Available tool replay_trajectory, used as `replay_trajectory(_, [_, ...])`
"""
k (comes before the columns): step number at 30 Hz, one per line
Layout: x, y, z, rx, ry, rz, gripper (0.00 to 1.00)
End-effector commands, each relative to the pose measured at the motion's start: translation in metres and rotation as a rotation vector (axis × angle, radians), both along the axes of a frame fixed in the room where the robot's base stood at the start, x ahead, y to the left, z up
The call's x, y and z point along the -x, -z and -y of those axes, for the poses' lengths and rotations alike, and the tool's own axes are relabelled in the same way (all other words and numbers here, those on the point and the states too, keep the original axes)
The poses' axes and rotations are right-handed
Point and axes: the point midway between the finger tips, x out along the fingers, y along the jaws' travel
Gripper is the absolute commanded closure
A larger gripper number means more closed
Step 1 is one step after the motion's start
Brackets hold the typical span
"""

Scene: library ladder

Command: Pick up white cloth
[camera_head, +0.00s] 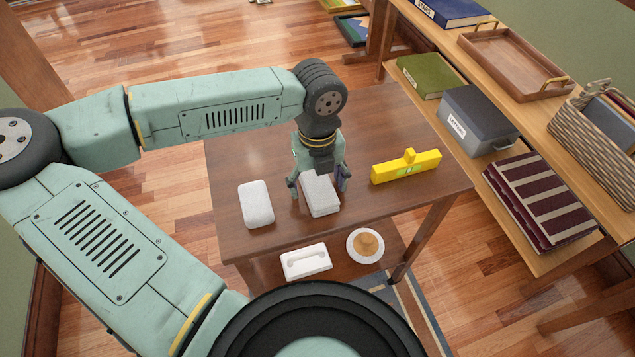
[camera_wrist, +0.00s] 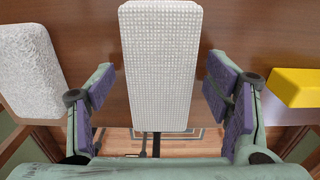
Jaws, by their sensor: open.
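A white, waffle-textured folded cloth (camera_head: 320,197) lies on the brown wooden table, below my gripper. In the wrist view the cloth (camera_wrist: 160,65) is a long pale rectangle in the middle of the picture. My gripper (camera_head: 318,180) points down over it and is open. In the wrist view the purple finger pads of my gripper (camera_wrist: 162,95) stand on either side of the cloth, with gaps showing on both sides. A second white piece, fluffy with rounded corners (camera_head: 256,204), lies apart to the left; it also shows in the wrist view (camera_wrist: 28,68).
A yellow level-like block (camera_head: 406,167) lies on the table (camera_head: 233,165) to the right. Below the table's front edge are a white object with a handle (camera_head: 306,262) and a round plate (camera_head: 352,237). A shelf unit with a grey box (camera_head: 480,118) stands at right.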

Motion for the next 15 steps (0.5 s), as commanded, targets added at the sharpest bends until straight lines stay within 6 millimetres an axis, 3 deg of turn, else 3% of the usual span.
replay_trajectory(5, [-0.0001, 0.0002, 0.0001, 0.0, 0.0, 0.001, 0.29])
replay_trajectory(15, [-0.0001, -0.0002, 0.0001, 0.001, 0.0, 0.001, 0.52])
